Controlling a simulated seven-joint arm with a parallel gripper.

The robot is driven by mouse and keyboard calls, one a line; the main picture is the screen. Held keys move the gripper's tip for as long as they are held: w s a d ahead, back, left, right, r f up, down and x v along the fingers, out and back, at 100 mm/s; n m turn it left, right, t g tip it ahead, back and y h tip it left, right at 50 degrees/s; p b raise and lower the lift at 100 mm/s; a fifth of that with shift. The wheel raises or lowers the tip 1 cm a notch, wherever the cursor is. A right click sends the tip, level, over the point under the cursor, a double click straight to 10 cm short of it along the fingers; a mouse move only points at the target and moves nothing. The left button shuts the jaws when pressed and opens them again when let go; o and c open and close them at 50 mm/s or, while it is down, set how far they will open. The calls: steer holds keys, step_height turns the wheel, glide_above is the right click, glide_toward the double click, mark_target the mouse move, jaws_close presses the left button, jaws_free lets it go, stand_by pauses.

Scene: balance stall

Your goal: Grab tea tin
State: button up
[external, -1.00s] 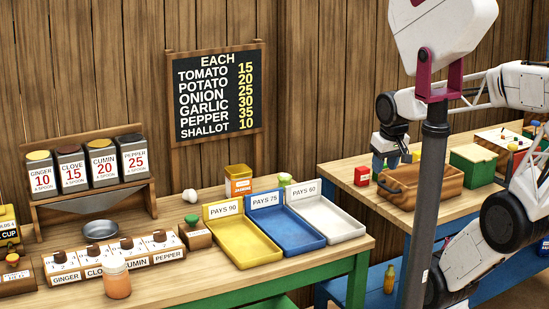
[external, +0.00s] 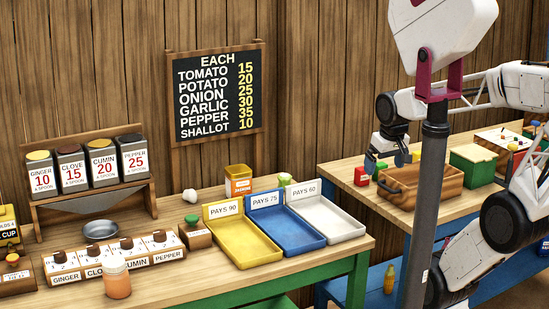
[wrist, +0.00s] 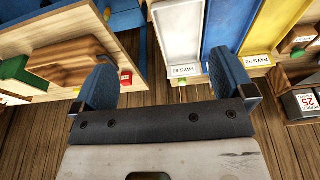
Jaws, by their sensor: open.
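No label that I can read says tea, so I cannot tell for certain which object is the tea tin. A small red box with a pale label (external: 361,177) stands at the left end of the right-hand table. An orange tin with a pale label (external: 238,182) stands behind the trays on the left-hand table. My gripper (external: 386,163) is open and empty above the right-hand table's left end, near the red box and the wooden crate. In the wrist view my gripper (wrist: 163,85) has its blue fingers wide apart, with a small red object (wrist: 126,78) near the left finger.
A wooden crate (external: 440,182) sits right of the red box, with a green box (external: 474,167) beyond. Yellow (external: 238,241), blue (external: 284,222) and white (external: 327,219) trays fill the left-hand table's right end. A gap separates the tables.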

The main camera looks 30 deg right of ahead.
steer(key=shift+w, duration=0.1)
steer(key=w+a+f+m+g+y, duration=0.1)
steer(key=w+a+m+g+y, duration=0.2)
steer(key=w, duration=1)
steer(key=w+a+m+y, duration=0.4)
steer(key=w+a+m, duration=0.15)
steer(key=w, duration=0.65)
steer(key=m+y, duration=0.7)
steer(key=m, duration=0.3)
glide_toward(239, 168)
steer(key=shift+s+a+f+t, duration=0.1)
steer(key=shift+s+a+t, duration=0.1)
steer(key=shift+a, duration=0.25)
steer(key=shift+s+a+f+t, duration=0.1)
steer(key=shift+a+f+t, duration=0.1)
steer(key=shift+a, duration=0.25)
steer(key=shift+x, duration=1.3)
steer(key=shift+a, duration=0.1)
